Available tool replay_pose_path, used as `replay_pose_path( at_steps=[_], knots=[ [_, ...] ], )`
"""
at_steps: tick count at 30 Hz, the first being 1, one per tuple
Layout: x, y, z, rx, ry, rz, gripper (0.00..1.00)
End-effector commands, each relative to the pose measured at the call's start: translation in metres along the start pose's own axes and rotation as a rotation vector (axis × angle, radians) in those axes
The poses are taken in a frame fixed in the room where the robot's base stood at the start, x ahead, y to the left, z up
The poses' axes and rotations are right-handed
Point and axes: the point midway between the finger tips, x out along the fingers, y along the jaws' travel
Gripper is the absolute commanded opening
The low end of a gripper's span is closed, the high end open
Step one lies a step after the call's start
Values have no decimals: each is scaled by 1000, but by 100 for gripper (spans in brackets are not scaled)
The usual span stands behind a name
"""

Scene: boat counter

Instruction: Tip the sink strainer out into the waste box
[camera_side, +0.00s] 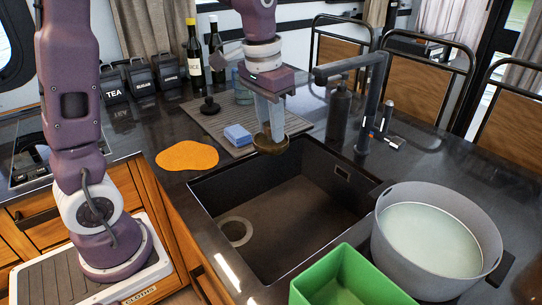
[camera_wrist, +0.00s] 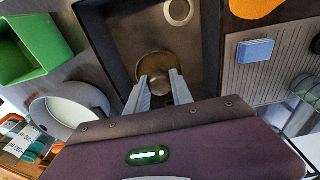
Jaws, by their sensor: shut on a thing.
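The sink strainer (camera_side: 271,146) is a round brass-brown disc. My gripper (camera_side: 270,130) is shut on it and holds it above the back edge of the sink. In the wrist view the strainer (camera_wrist: 152,64) shows between the fingertips (camera_wrist: 160,84), gripped by its central knob. I cannot tell what lies in it. The waste box is an open green box (camera_side: 340,280) at the front edge of the side view, right of the sink; it also shows at the left of the wrist view (camera_wrist: 30,48).
The dark sink (camera_side: 290,225) has an uncovered drain hole (camera_side: 236,231). A large grey pot (camera_side: 440,265) with pale liquid stands beside the green box. A tall tap (camera_side: 370,105) and a dark bottle (camera_side: 338,112) stand behind the sink. A blue sponge (camera_side: 238,135) lies on the ribbed mat.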

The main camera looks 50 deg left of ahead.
Motion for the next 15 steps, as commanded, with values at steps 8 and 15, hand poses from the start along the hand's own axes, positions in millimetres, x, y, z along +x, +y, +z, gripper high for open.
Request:
replay_pose_path(
  at_steps=[8, 15],
  knots=[
    [-30, 24, -8, 9, -6, 2, 0],
    [-31, 88, -12, 17, -17, 3, 0]
  ],
)
